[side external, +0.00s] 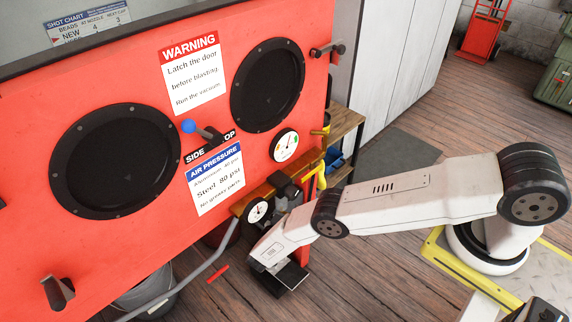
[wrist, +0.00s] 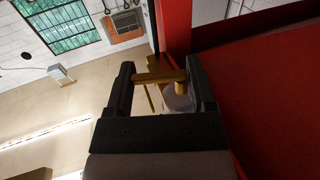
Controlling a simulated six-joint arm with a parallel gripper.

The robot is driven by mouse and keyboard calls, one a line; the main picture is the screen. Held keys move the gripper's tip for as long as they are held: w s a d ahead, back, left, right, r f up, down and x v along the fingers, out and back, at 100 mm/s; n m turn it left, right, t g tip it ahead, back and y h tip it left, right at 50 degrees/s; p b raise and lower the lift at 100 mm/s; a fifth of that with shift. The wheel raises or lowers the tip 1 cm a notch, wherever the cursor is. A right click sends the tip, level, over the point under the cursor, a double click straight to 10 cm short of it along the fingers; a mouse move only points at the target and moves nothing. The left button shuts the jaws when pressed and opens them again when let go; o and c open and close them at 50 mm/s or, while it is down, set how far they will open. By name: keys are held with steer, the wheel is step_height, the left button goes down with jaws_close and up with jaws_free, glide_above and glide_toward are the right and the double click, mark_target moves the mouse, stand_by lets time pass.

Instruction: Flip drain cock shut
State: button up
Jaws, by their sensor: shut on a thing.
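The brass drain cock (wrist: 160,76) shows in the wrist view as a bar with a short round stub, lying across the gap between my fingers. My gripper (wrist: 162,82) has its two black fingers on either side of it and is shut on it. A pale, round bowl-like part (wrist: 178,98) sits behind the brass, partly hidden by it. In the side view, the arm's end is at the red cabinet's lower right, by a small round gauge (side external: 258,210) and dark fittings (side external: 286,187). The drain cock cannot be made out there.
The red blast cabinet (side external: 120,245) fills the left of the side view and rises close on the right in the wrist view. A yellow pipe (side external: 321,176) and a grey hose (side external: 185,277) run near the arm's end. Wooden floor (side external: 370,285) lies open below the arm.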

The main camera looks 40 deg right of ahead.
steer(key=shift+s+f+m+g, duration=0.1)
steer(key=shift+s+m+g, duration=0.2)
steer(key=shift+g, duration=0.2)
steer(key=o, duration=1.2)
steer(key=shift+w, duration=0.1)
steer(key=shift+w, duration=0.1)
steer(key=shift+w+d+n+t+y, duration=0.15)
steer(key=shift+n+t+y, duration=0.55)
steer(key=shift+n+t, duration=0.9)
steer(key=shift+w+d+n+t+y, duration=0.15)
steer(key=shift+w+n+t+y, duration=0.05)
steer(key=shift+n+t+y, duration=1.6)
steer(key=shift+w+d+n+t+y, duration=0.2)
steer(key=shift+n+t+y, duration=1.15)
steer(key=shift+y, duration=0.8)
steer(key=shift+w+d+n+t+y, duration=0.15)
steer(key=shift+w+n+t+y, duration=0.05)
steer(key=shift+n+t+y, duration=1.45)
steer(key=shift+y, duration=0.6)
